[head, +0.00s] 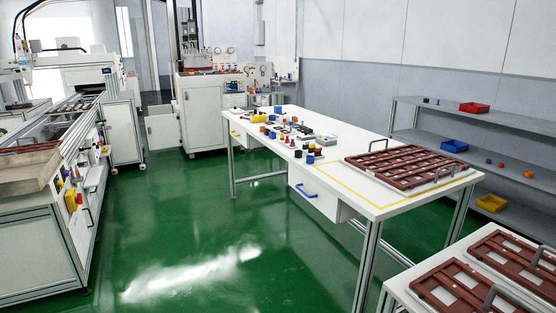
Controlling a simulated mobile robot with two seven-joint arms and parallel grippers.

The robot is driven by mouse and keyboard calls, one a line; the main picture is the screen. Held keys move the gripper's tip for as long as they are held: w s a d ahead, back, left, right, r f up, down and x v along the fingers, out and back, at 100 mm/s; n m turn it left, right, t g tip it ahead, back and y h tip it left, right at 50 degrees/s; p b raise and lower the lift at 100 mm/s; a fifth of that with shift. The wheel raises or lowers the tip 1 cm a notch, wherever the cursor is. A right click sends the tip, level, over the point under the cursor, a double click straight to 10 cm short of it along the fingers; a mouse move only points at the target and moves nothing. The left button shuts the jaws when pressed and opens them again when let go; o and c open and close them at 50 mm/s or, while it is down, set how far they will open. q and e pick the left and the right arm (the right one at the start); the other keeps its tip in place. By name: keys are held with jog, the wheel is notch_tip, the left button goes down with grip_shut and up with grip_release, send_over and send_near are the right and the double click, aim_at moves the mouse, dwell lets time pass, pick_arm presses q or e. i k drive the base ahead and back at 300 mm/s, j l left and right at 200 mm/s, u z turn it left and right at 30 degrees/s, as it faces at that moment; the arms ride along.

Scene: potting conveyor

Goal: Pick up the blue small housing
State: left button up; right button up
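Several small parts lie on the white table (345,198) in the middle distance, among them a few blue ones. One small blue part (310,159) sits near the table's front edge, next to dark and red parts. Another blue part (254,113) is at the table's far left end. They are too small to tell which is the blue small housing. Neither of my grippers is in view.
A brown slotted tray (350,158) with handles lies on the table's right half. More brown trays (419,281) lie at bottom right. Grey shelves (410,103) hold red, blue (454,146) and yellow bins. A conveyor (75,120) stands left. Open green floor (180,235) lies between.

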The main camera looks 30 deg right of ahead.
aim_at(310, 159)
jog(key=i+z, duration=0.2)
jog(key=i, duration=0.5)
jog(key=i+j+z, duration=0.2)
jog(key=i, duration=0.45)
